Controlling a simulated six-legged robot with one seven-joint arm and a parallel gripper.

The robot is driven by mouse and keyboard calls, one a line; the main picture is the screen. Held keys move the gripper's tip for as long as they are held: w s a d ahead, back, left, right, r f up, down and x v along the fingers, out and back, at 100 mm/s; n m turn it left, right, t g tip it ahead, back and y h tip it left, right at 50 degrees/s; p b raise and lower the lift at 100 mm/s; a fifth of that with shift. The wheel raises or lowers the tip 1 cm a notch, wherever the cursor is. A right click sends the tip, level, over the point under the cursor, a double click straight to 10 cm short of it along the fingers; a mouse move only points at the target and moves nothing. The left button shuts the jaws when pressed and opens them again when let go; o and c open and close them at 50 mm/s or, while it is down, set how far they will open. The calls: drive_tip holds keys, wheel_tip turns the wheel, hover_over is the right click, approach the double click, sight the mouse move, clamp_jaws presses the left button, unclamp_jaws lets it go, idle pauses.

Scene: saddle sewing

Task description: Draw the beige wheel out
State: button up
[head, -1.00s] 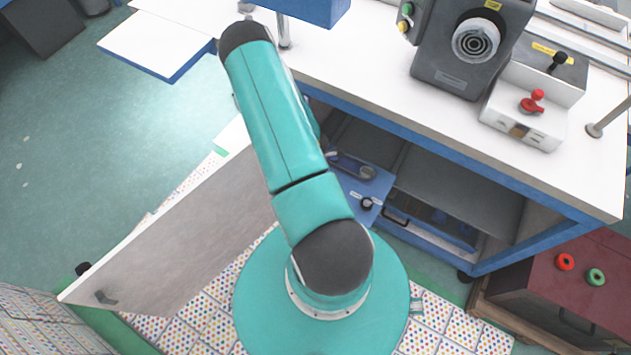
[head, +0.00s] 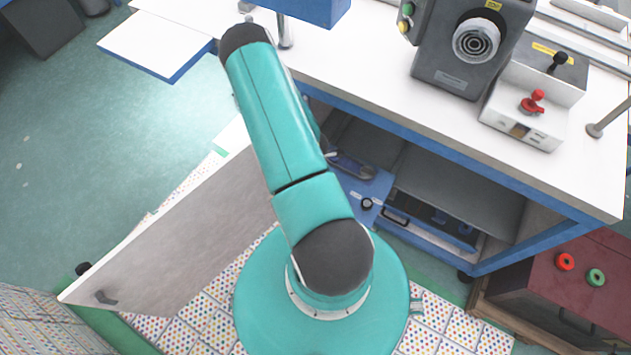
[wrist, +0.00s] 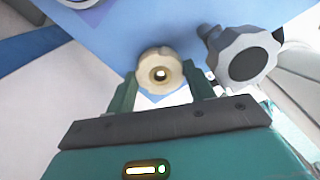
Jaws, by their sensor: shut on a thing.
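The beige wheel (wrist: 160,70) is a small lobed knob with a bright hole in its middle, on or in front of a blue surface (wrist: 130,30) in the wrist view. My gripper (wrist: 159,84) is shut on the beige wheel, with one green finger at each side of it. In the head view my arm hides the gripper, and I cannot make out the beige wheel there. How far the wheel stands from the blue surface cannot be told.
A grey lobed knob with a black centre (wrist: 246,62) sits close right of my gripper. In the head view a white-topped bench (head: 370,75) carries a dark machine (head: 470,45) and a red-handled box (head: 525,105). An open door panel (head: 190,230) stands at left.

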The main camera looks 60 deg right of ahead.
drive_tip(key=shift+r, duration=0.25)
drive_tip(key=shift+r, duration=0.35)
drive_tip(key=shift+r, duration=0.95)
drive_tip(key=shift+r, duration=1.85)
